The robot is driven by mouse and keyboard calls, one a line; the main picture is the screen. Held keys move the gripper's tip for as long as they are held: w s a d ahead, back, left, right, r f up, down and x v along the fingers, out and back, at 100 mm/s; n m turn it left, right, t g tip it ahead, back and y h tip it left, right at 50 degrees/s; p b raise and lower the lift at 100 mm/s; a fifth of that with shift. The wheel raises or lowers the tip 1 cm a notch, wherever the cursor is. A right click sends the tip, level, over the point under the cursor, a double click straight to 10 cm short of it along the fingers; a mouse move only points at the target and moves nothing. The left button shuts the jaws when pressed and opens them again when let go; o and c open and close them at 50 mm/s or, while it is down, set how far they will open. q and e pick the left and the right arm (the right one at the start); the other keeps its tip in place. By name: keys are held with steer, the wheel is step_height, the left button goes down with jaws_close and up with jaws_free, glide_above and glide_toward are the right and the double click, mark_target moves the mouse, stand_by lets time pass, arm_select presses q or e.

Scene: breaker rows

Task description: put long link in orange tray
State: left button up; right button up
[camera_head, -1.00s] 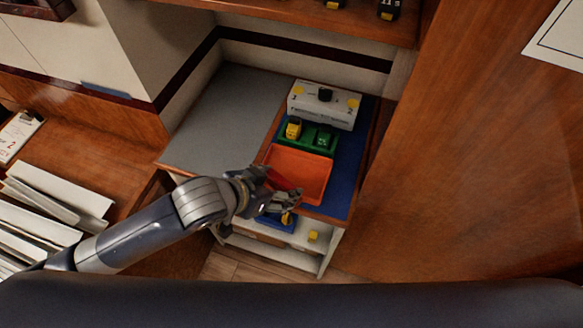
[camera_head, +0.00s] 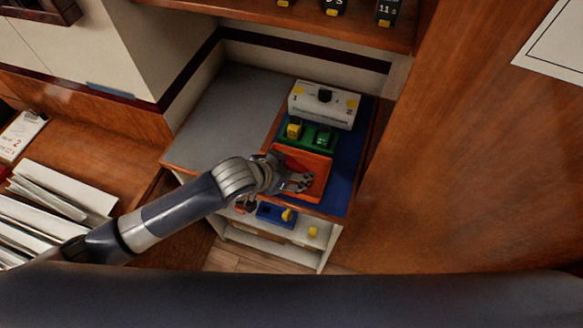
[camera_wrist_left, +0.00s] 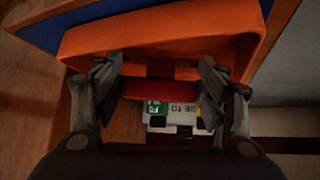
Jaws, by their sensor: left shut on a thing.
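My left gripper (camera_head: 303,183) is over the front part of the orange tray (camera_head: 315,163). In the left wrist view its two fingers (camera_wrist_left: 160,88) are shut on the ends of a red bar, which I take to be the long link (camera_wrist_left: 160,91). The bar spans crosswise between the fingers. The orange tray (camera_wrist_left: 160,32) shows just beyond it, with its wall near the fingers. In the head view the gripper mostly hides the bar. I cannot tell whether the bar touches the tray. My right gripper is not in view.
Behind the orange tray are a green tray (camera_head: 313,136) with yellow and green pieces and a white box (camera_head: 324,106) with a black knob. A blue mat (camera_head: 345,170) lies under them. A lower shelf holds a blue piece (camera_head: 272,214). The grey top (camera_head: 225,115) at left is clear.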

arm_select(q)
steer(key=shift+f, duration=0.1)
steer(key=o, duration=1.1)
steer(key=shift+o, duration=0.4)
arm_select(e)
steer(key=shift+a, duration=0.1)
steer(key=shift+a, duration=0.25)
arm_select(q)
steer(key=b+v, duration=0.1)
steer(key=v, duration=1.1)
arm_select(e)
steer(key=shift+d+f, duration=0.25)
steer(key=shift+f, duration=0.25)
arm_select(q)
steer(key=shift+d, duration=0.1)
